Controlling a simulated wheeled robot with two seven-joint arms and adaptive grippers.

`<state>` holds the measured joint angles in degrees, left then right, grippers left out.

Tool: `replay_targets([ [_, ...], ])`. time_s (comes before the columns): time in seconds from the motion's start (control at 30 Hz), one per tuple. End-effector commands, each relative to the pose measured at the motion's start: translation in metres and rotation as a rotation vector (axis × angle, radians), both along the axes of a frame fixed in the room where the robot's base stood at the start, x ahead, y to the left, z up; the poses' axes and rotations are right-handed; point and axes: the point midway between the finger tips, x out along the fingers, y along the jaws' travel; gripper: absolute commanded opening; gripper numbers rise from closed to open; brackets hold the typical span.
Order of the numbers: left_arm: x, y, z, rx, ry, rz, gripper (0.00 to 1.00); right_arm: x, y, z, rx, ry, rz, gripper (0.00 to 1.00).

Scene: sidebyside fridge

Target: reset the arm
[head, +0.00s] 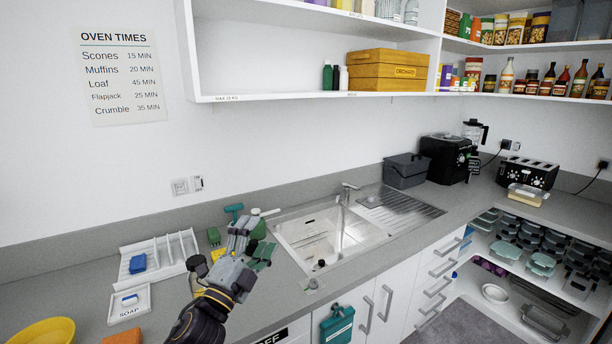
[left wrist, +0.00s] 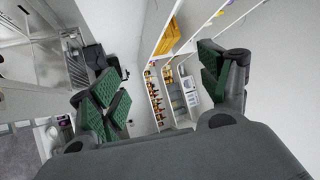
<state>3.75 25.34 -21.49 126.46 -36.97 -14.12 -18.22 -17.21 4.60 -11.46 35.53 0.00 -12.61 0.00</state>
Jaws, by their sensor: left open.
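My left gripper (head: 254,246) is held over the counter, just left of the sink, in the head view. Its fingers are spread, with nothing between them. The left wrist view shows the two green-padded fingers of the left gripper (left wrist: 157,78) wide apart, with only the distant shelves and wall seen between them. My right gripper is in neither view.
The sink (head: 310,239) is right of my left gripper. A shelf (head: 330,94) overhangs the counter.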

Motion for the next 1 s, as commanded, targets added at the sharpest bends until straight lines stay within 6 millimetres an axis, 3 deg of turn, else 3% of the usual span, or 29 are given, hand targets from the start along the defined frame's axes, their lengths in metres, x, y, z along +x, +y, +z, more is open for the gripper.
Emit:
replay_targets([
  [0.27,-0.002,0.044,-0.063,-0.232,0.296,0.143,0.77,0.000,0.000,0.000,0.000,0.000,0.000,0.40],
  [0.57,-0.027,0.081,-0.144,-0.454,0.623,0.301,0.77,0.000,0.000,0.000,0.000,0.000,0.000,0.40],
  [0.77,-0.060,0.098,-0.200,-0.587,0.847,0.409,0.77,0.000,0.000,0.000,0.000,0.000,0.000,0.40],
  [1.0,-0.115,0.110,-0.262,-0.724,1.119,0.544,0.77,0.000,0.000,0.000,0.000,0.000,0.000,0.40],
])
